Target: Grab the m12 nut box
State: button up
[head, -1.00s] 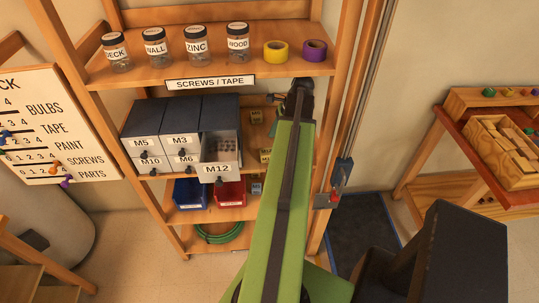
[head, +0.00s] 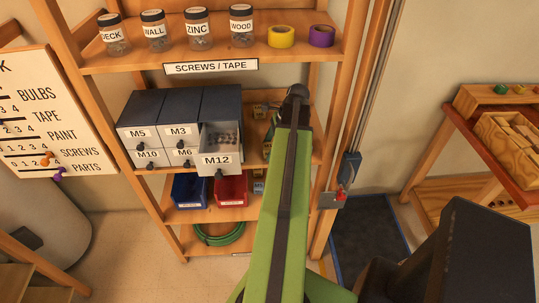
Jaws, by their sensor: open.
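An open drawer labelled M12 (head: 216,160) juts from the grey drawer cabinet (head: 222,100) on the middle shelf, with small grey pieces inside. Small tan boxes (head: 260,110) stand on that shelf just right of the cabinet, partly behind my green arm. Their labels are too small to read, so I cannot tell which is the m12 nut box. My arm reaches up to the shelf unit, its dark joint just right of these boxes. My gripper does not show clearly; my arm hides that area.
Jars and two tape rolls (head: 281,37) stand on the top shelf. A blue bin (head: 189,191) and a red bin (head: 231,188) sit on the shelf below the drawers, with a coiled green hose (head: 219,234) lower down. The right upright (head: 352,100) is close to my arm.

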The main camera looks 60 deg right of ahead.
aim_at(266, 146)
jog(key=shift+r, duration=0.1)
grip_shut()
dwell(0.4)
jog(key=shift+r+p, duration=0.45)
jog(key=shift+p, duration=0.05)
notch_tip(266, 146, up, 3)
jog(key=p, duration=0.3)
jog(key=d, duration=0.6)
jog(key=w+d, duration=0.1)
jog(key=d, duration=1.1)
jog(key=shift+w+f, duration=0.25)
jog(key=shift+w, duration=0.15)
jog(key=shift+a, duration=0.1)
